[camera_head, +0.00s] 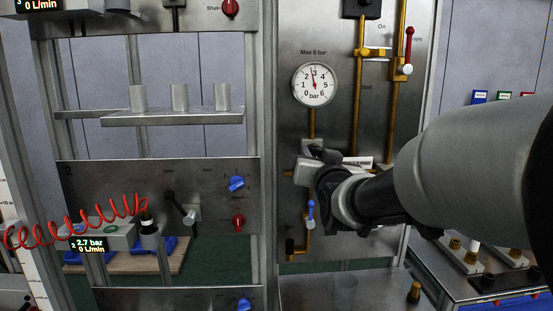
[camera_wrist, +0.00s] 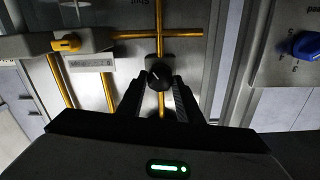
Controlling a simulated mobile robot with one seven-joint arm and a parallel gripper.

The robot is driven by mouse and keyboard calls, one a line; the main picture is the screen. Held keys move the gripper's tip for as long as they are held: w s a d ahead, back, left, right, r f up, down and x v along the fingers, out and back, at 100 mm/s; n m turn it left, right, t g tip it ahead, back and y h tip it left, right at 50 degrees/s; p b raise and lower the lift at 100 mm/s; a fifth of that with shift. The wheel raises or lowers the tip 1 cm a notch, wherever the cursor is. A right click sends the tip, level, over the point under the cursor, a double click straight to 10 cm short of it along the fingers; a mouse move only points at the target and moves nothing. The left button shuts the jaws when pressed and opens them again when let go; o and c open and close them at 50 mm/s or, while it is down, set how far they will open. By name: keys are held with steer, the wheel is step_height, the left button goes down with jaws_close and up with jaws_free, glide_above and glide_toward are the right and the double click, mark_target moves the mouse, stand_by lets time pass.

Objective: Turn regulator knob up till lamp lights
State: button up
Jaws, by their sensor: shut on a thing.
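In the head view my gripper and arm reach in from the right and hide the knob. I cannot make out a lit panel lamp in either view.
A red-handled valve (camera_head: 408,50) is at the panel's upper right. A blue-handled valve (camera_head: 311,212) hangs below my gripper. A grey and yellow fitting (camera_wrist: 70,42) is beside it in the wrist view. A display (camera_head: 88,245) at left reads 2.7 bar, 0 L/min, near a red coiled hose (camera_head: 75,228).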

steer(key=shift+m+b, duration=1.2)
steer(key=o, duration=1)
steer(key=shift+o, duration=0.2)
steer(key=s, duration=1.7)
steer(key=shift+s+a, duration=0.2)
